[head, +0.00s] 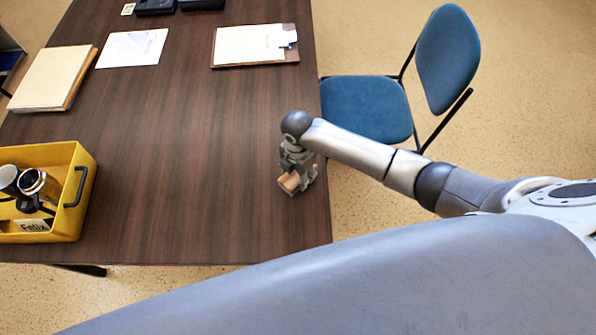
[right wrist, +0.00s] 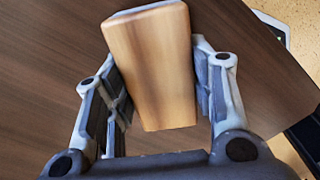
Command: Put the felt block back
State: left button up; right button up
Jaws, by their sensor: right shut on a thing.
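The felt block (head: 289,182) shows as a light wooden block at the right edge of the dark table. My right gripper (head: 299,176) is shut on it, with the fingers pointing down. In the right wrist view the block (right wrist: 152,65) sits between the two fingers of the gripper (right wrist: 160,95), its wood-grained face toward the camera. A thin grey layer shows along its top end. Whether the block touches the table top is hard to tell. My left gripper is in neither view.
A yellow crate (head: 84,210) labelled Felix, holding cups, stands on the table (head: 190,150) at left. A folder stack (head: 50,78), a paper sheet (head: 132,48) and a clipboard (head: 293,54) lie farther back. A blue chair (head: 365,108) stands at right. The table's middle is clear.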

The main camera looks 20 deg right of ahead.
jog(key=o, duration=1)
jog(key=shift+f, duration=0.1)
notch_tip(320, 180, up, 12)
jog(key=shift+r+b, duration=0.2)
jog(key=shift+b, duration=0.15)
jog(key=shift+f, duration=0.1)
